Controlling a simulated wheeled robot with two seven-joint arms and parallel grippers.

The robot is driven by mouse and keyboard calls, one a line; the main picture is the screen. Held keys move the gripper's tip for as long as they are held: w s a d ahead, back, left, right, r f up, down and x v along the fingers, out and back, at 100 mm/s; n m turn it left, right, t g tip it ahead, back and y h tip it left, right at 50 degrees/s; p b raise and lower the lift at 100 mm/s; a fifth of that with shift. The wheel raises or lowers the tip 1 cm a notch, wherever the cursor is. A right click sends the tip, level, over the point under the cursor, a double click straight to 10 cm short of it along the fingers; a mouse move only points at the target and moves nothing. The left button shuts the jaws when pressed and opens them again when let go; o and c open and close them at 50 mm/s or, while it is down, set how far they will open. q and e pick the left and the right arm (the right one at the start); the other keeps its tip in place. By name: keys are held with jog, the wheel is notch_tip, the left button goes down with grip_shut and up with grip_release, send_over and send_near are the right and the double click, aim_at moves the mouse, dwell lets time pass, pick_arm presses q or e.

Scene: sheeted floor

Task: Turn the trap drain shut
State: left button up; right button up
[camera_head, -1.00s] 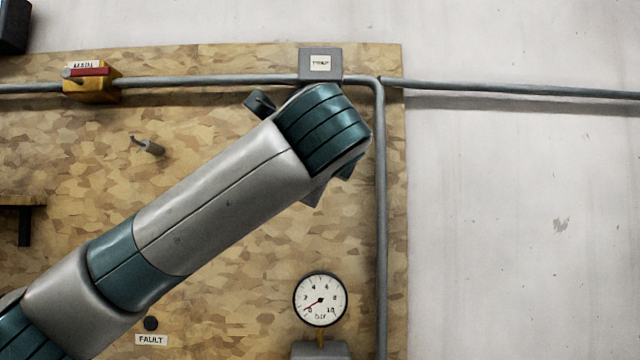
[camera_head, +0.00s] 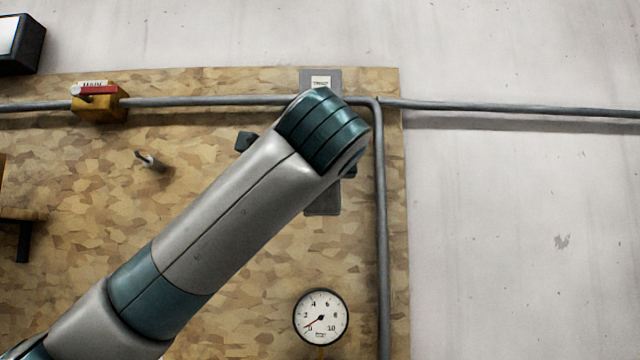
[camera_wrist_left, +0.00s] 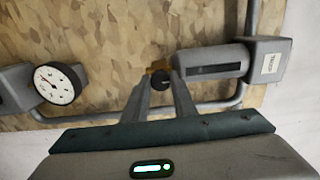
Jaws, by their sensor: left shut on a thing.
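The trap is a grey unit with a labelled top block (camera_head: 321,80); its lower end (camera_head: 322,206) shows below my left arm, which hides its middle in the head view. In the left wrist view the trap body (camera_wrist_left: 211,58) lies sideways, with its label at the right. At its lower end is a short brass stem with a small dark drain knob (camera_wrist_left: 160,80). My left gripper (camera_wrist_left: 163,82) is shut on that knob, with a fingertip on either side. The gripper is hidden behind my arm in the head view. My right gripper is not in view.
A grey pipe (camera_head: 200,101) runs along the top of the board and another stretch drops right of the trap. A round gauge (camera_head: 321,317) reads near zero below. A small peg (camera_head: 151,160) sticks out at left.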

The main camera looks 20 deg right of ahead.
pick_arm(q)
jog(key=shift+f, duration=0.1)
jog(key=o, duration=1)
jog(key=shift+o, duration=0.2)
jog(key=shift+s, duration=0.15)
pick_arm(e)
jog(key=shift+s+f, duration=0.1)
pick_arm(q)
jog(key=b+v, duration=0.5)
jog(key=v, duration=1.2)
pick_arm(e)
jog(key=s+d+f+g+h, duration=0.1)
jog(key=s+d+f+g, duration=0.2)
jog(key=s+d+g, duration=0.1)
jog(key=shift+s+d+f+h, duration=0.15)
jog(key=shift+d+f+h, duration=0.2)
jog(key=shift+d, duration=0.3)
pick_arm(q)
jog(key=shift+s+a, duration=0.1)
